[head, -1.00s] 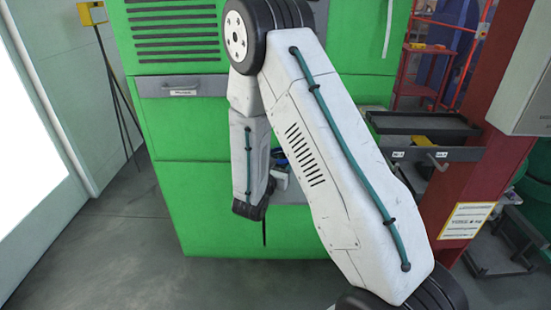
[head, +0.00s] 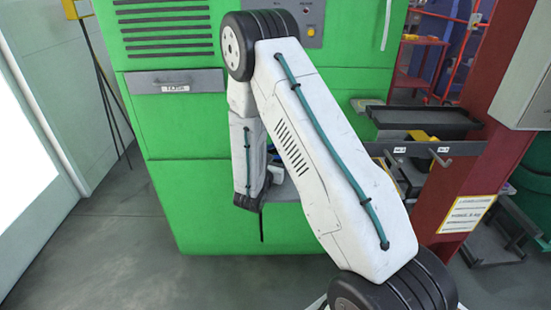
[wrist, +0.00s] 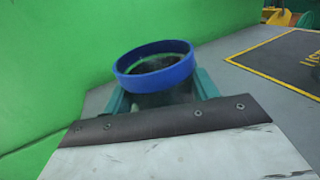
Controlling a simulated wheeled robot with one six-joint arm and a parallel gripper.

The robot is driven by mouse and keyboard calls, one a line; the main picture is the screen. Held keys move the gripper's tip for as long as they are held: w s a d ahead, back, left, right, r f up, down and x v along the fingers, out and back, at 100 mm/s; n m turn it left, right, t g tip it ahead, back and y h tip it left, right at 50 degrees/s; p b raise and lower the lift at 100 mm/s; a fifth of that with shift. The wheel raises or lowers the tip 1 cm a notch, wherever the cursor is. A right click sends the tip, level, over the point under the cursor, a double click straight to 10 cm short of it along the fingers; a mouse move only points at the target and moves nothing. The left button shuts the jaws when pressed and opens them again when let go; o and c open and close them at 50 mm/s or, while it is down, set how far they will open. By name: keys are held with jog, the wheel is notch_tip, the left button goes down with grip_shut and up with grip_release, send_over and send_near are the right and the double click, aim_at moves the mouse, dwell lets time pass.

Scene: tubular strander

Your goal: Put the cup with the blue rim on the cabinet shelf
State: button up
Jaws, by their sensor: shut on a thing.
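In the wrist view, the cup with the blue rim (wrist: 158,80) is between the teal fingers of my gripper (wrist: 162,92). My gripper is shut on it. The blue rim faces up and towards the camera, and the lower part of the cup is hidden behind the dark wrist edge. A grey surface (wrist: 240,97) lies behind and to the right of the cup; I cannot tell whether the cup touches it. In the head view, the green cabinet (head: 190,190) stands straight ahead.
A green wall (wrist: 50,60) is close on the left in the wrist view. A dark mat with a yellow border (wrist: 285,62) lies on the right. In the head view, a black tray (head: 420,118) and a red post (head: 485,150) stand right of the cabinet.

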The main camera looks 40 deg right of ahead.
jog(key=shift+f, duration=0.1)
jog(key=o, duration=1.1)
jog(key=shift+o, duration=0.2)
